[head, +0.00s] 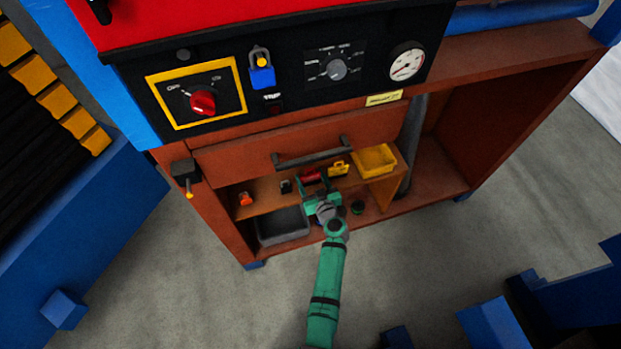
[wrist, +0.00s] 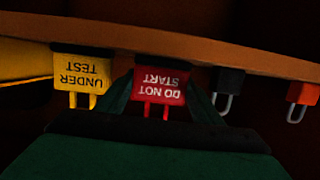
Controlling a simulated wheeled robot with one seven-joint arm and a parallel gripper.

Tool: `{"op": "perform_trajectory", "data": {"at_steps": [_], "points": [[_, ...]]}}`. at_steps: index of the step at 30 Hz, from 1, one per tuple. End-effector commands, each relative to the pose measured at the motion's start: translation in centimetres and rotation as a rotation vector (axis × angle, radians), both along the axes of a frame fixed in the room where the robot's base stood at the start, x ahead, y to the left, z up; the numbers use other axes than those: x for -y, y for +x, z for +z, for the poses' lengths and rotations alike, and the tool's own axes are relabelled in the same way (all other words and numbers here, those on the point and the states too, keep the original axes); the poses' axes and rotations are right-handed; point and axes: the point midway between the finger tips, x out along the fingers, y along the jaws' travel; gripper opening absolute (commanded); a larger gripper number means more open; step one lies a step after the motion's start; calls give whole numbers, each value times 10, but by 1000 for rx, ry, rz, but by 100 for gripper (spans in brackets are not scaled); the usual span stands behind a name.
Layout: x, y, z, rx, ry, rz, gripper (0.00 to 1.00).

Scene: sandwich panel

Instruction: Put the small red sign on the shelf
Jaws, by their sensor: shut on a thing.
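The small red sign (wrist: 160,84) is seen upside down in the wrist view, with the words DO NOT START and two red prongs. It also shows small at the shelf in the head view (head: 312,176). My gripper (wrist: 160,112) is shut on it, with a dark green finger on each side. The sign is at the front edge of the wooden shelf (wrist: 200,52). I cannot tell whether it rests on the shelf. In the head view my green gripper (head: 320,192) reaches in at the shelf, and the arm covers part of the opening.
A yellow UNDER TEST sign (wrist: 82,77) is close beside the red one. A black padlock (wrist: 229,88) and an orange padlock (wrist: 301,97) are on the other side. A yellow bin (head: 374,159) stands on the shelf. A grey bin (head: 282,226) is below. The drawer handle (head: 312,153) juts out above.

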Motion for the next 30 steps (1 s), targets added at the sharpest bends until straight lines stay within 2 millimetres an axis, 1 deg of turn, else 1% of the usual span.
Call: {"op": "perform_trajectory", "data": {"at_steps": [5, 6, 7, 8, 18, 20, 23, 26, 30], "points": [[0, 0, -2, -1, 1, 0, 30], [0, 0, -2, 0, 1, 0, 67], [0, 0, -2, 0, 0, 0, 74], [0, 0, -2, 0, 0, 0, 79], [0, 0, 1, 0, 0, 0, 79], [2, -4, 1, 0, 0, 0, 79], [5, -16, 3, -1, 1, 0, 79], [11, -32, 8, -1, -2, -1, 79], [21, -59, 16, -1, -1, -2, 79]]}}
